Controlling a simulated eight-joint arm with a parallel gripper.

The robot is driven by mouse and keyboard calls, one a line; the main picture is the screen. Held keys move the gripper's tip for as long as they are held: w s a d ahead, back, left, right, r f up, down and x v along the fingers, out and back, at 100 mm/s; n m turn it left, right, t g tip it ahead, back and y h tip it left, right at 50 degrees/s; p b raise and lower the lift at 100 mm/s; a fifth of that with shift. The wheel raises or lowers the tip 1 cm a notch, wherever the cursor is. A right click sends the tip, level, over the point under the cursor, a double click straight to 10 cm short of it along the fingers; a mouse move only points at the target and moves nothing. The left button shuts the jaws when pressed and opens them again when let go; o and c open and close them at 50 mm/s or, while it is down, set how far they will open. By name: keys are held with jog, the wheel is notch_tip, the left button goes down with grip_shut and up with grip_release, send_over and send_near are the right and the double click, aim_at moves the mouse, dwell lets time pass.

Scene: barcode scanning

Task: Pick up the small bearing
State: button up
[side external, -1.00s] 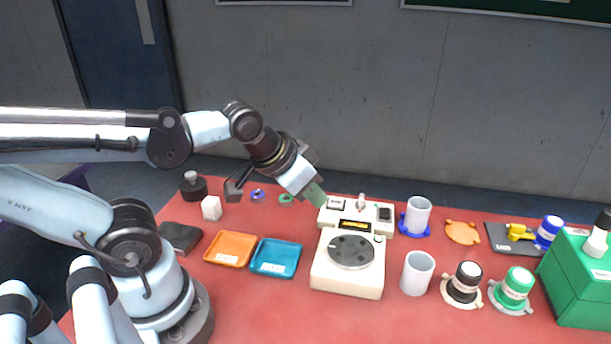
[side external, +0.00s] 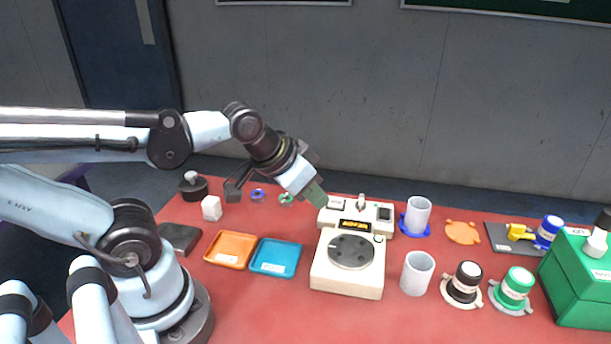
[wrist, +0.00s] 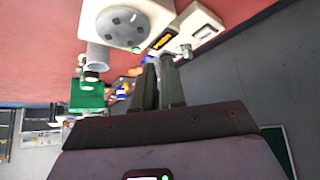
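Two small rings lie on the red table in the side external view, a blue-purple one (side external: 258,195) and a green one (side external: 286,198). They look like bearings; I cannot tell which is the small bearing. My gripper (side external: 318,196) is above the table, to the right of both rings, near the back left corner of the white device. In the wrist view its two fingers (wrist: 158,80) lie close together with nothing visible between them. Neither ring shows clearly in the wrist view.
A white device with a round plate (side external: 351,251) stands mid-table. An orange tray (side external: 231,249) and a blue tray (side external: 276,257) lie to its left. White cups (side external: 417,273), capped bottles (side external: 513,288) and a green box (side external: 580,280) stand right. The front table area is clear.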

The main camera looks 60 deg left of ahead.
jog(key=o, duration=1.1)
jog(key=n+g, duration=0.7)
jog(key=n, duration=1.8)
send_over(285, 197)
notch_tip(285, 197, down, 2)
jog(key=f, duration=0.1)
jog(key=shift+f, duration=5.35)
